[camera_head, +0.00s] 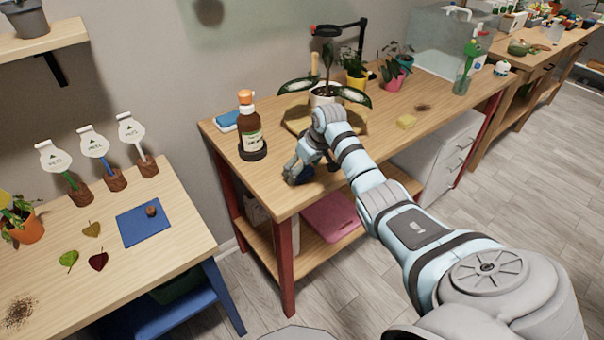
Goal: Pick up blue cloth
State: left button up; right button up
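My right arm reaches in from the right, and its gripper (297,178) is low over the front left part of the wooden workbench (390,140). My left gripper is not in view.
A potted plant (324,95) stands behind my wrist. The bench's front edge is close to the gripper.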

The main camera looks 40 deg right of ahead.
jog(key=c, duration=0.7)
jog(key=shift+c, duration=0.2)
jog(key=shift+r, duration=0.1)
notch_tip(320, 180, up, 20)
jog(key=p, duration=0.2)
